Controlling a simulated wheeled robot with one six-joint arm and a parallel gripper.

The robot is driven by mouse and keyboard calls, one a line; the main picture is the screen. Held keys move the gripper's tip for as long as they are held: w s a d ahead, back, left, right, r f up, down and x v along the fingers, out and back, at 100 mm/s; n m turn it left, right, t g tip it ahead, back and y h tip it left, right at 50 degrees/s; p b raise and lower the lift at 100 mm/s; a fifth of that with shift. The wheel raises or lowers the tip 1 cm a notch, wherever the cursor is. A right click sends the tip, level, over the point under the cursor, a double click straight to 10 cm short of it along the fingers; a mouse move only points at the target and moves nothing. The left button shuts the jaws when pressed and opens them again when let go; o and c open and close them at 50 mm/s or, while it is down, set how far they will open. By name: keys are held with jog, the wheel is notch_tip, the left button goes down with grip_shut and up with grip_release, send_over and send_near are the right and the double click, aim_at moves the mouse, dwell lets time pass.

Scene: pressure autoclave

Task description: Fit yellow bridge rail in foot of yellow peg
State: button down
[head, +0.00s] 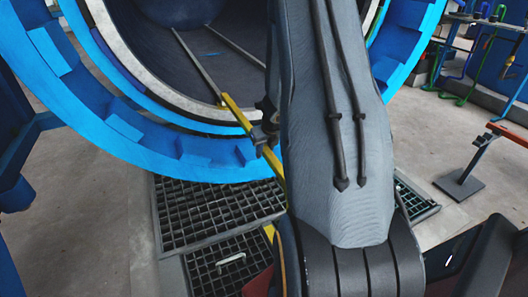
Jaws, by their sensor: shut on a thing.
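The yellow bridge rail (236,112) is a long thin bar that slants from the autoclave's open mouth down to the right. My gripper (264,138) is shut on it partway along. The rail's upper end shows in front of the lower ring of the autoclave, near the end of a rail inside. I cannot tell whether it touches there. Its lower part passes behind my arm and is hidden. A short yellow piece (268,232) shows lower down beside my arm; I cannot tell if it belongs to the peg. I cannot make out the foot of the yellow peg.
The blue autoclave ring (118,125) surrounds the dark chamber with two inner rails (198,66). Floor grating (215,210) lies below it. A rack of coloured hooks (490,40) and a stand with a red bar (462,182) are at right. Concrete floor at left is clear.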

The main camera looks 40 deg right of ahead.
jog(key=shift+f+b, duration=1.25)
jog(key=shift+b, duration=0.3)
dwell(0.4)
jog(key=shift+r+p, duration=0.3)
jog(key=shift+p, duration=0.05)
dwell(0.4)
jog(key=shift+r+p, duration=0.3)
jog(key=shift+p, duration=0.1)
jog(key=shift+r+p, duration=0.9)
jog(key=shift+p, duration=0.25)
jog(key=shift+f+p, duration=0.2)
jog(key=shift+p, duration=0.8)
dwell(1.3)
jog(key=shift+f+b, duration=0.7)
jog(key=shift+b, duration=0.2)
dwell(0.5)
